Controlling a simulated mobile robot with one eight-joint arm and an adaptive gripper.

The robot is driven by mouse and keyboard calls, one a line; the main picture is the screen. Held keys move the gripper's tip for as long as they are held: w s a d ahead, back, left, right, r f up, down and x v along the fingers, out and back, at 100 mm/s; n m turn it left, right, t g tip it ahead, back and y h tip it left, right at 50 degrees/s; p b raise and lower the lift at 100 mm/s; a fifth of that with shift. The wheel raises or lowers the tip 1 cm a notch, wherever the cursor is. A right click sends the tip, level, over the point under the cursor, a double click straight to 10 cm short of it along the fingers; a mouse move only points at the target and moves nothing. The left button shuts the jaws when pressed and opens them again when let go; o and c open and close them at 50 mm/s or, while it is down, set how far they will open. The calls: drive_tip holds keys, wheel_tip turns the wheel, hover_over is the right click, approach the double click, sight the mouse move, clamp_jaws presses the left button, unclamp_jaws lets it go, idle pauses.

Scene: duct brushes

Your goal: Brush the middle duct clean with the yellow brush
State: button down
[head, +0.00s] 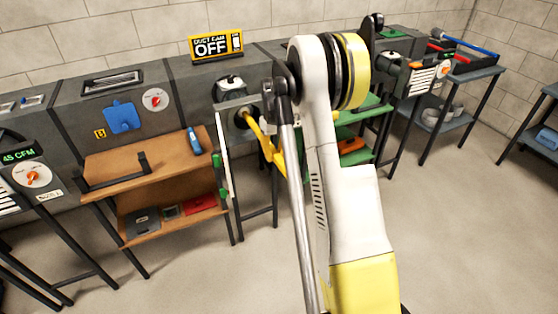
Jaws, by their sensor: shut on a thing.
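The middle duct (243,117) shows a dark round opening in the grey cabinet front, just left of my raised arm. The yellow brush (261,141) reaches from this opening down to the right, and part of it passes behind my arm. Its bristle end does not show, so I cannot tell how deep it sits in the opening. My gripper (268,119) shows only as a small dark part beside the yellow brush. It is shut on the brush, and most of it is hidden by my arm.
A sign (216,45) reading "DUCT FAN OFF" stands above the cabinets. A brown two-tier shelf (130,160) with tools stands left of the duct, green shelves (362,108) to the right. A blue-handled tool (472,47) lies far right. The floor in front is clear.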

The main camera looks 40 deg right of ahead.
drive_tip(key=shift+w+d, duration=0.3)
drive_tip(key=shift+w, duration=0.9)
drive_tip(key=shift+w+d, duration=0.3)
drive_tip(key=shift+w, duration=0.95)
drive_tip(key=shift+w+d, duration=0.3)
drive_tip(key=shift+w, duration=0.9)
drive_tip(key=shift+s, duration=0.1)
drive_tip(key=s+a, duration=0.3)
drive_tip(key=s, duration=1.2)
drive_tip(key=s+a+b, duration=0.1)
drive_tip(key=s+a, duration=0.3)
drive_tip(key=s, duration=1.2)
drive_tip(key=shift+a, duration=0.25)
